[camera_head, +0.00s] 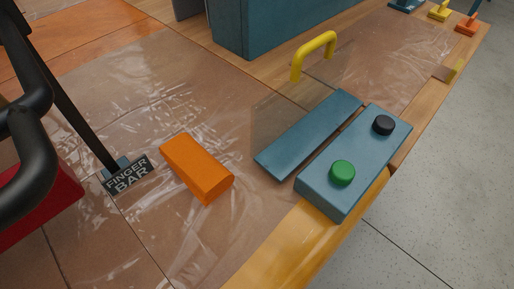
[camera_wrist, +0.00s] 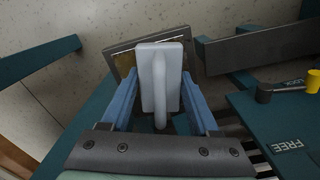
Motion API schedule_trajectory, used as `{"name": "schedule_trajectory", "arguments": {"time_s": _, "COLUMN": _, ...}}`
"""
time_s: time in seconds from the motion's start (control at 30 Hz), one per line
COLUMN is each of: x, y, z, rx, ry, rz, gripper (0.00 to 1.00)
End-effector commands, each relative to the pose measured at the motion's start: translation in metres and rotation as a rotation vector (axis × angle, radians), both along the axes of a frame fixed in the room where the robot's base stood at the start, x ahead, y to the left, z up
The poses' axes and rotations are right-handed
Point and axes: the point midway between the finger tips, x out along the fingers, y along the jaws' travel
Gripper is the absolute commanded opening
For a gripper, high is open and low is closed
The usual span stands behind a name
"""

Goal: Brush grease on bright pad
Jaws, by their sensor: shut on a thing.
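My gripper (camera_wrist: 160,98) shows in the wrist view with two blue fingers, one on each side of a pale grey handled tool (camera_wrist: 158,58). It is shut on this tool, which has a flat block and a rounded handle pointing toward the wrist. Its far face is hidden, so I cannot see any bristles or grease. Behind it, a tilted plate with a dark frame shows a dull gold patch (camera_wrist: 124,64) left of the tool. I cannot tell whether this patch is the bright pad, or whether the tool touches it. My gripper is not in the head view.
In the head view, an orange block (camera_head: 197,167), a blue button box (camera_head: 357,160) and a yellow handle (camera_head: 314,55) are on the plastic-covered bench. A FINGER BAR label (camera_head: 128,176) is at left. In the wrist view, a dark beam (camera_wrist: 260,45) and a FREE-marked surface (camera_wrist: 285,125) stand right.

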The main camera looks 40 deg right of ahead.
Motion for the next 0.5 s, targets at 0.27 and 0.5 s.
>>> {"name": "schedule_trajectory", "arguments": {"time_s": 0.27, "x": -0.001, "y": 0.012, "z": 0.000, "rx": 0.002, "ry": 0.002, "rz": 0.002, "gripper": 0.00}}
{"name": "schedule_trajectory", "arguments": {"time_s": 0.5, "x": -0.002, "y": 0.032, "z": -0.001, "rx": 0.002, "ry": 0.003, "rz": 0.004, "gripper": 0.00}}
